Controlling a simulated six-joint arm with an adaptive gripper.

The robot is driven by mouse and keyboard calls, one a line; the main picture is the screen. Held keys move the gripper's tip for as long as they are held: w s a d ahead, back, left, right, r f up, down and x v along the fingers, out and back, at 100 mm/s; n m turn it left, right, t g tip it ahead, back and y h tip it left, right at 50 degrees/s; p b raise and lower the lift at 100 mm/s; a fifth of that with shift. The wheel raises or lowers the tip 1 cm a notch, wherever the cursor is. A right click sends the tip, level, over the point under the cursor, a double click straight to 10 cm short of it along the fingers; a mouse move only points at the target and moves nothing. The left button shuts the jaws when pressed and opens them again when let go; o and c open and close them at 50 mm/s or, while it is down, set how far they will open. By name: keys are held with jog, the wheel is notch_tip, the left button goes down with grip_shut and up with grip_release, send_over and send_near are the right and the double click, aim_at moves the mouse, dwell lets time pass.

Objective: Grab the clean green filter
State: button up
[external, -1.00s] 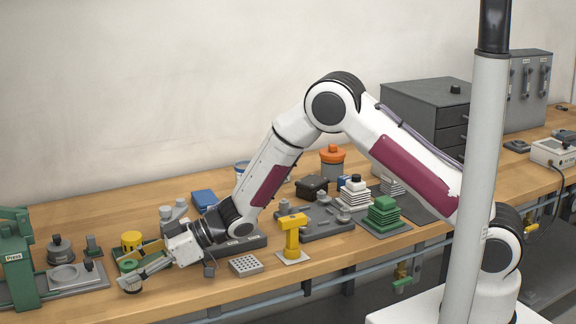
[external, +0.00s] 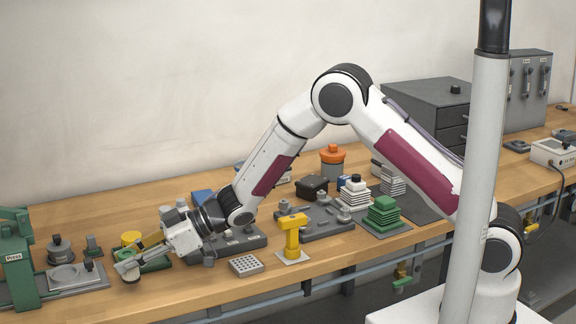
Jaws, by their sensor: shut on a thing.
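My gripper (external: 127,271) is at the left front of the bench, its fingers pointing left and shut on a small round part (external: 131,281). The part looks dark with a paler band and shows just below the fingertips. It is too small and covered to tell whether it is the clean green filter, or whether it touches the bench. A green fixture (external: 157,264) with a yellow cylinder (external: 131,238) stands right behind the fingers, partly hidden by my gripper. A stack of green square pieces (external: 383,212) sits farther right, away from my gripper.
A green press (external: 18,260) and a grey plate (external: 77,276) stand to the left. A yellow T-shaped stand (external: 292,238) and a perforated grey block (external: 246,265) are to the right. Bare wood (external: 190,290) lies along the front edge.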

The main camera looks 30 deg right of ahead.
aim_at(127, 253)
notch_tip(127, 253, up, 7)
jog(key=shift+r, duration=0.2)
dwell(0.3)
